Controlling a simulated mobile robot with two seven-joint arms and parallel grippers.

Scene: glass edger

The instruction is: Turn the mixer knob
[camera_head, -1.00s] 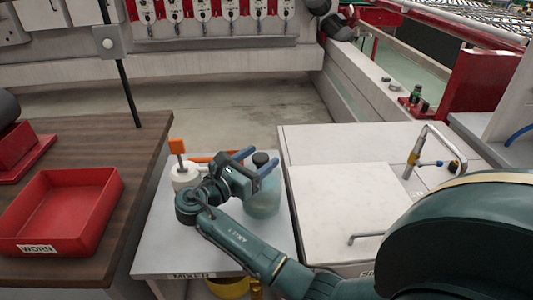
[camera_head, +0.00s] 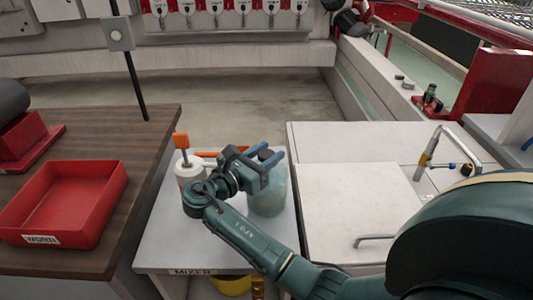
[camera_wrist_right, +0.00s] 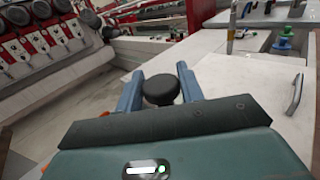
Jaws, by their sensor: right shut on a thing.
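The mixer is a pale green, translucent jar (camera_head: 268,200) with a round black knob (camera_head: 265,154) on top. It stands on a white table (camera_head: 190,258) labelled MIXER. My right gripper (camera_head: 263,158) comes over the table from the front and is shut on the knob. In the right wrist view, the black knob (camera_wrist_right: 160,89) sits between the two blue fingers of the gripper (camera_wrist_right: 160,78). The fingers partly hide the knob in the head view. My left gripper is not in view.
A white pot with an orange-topped handle (camera_head: 181,143) stands left of the jar, close to my right wrist. A red tray (camera_head: 65,205) labelled WORN lies on the wooden bench at left. A white counter with a tap (camera_head: 425,160) adjoins at right.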

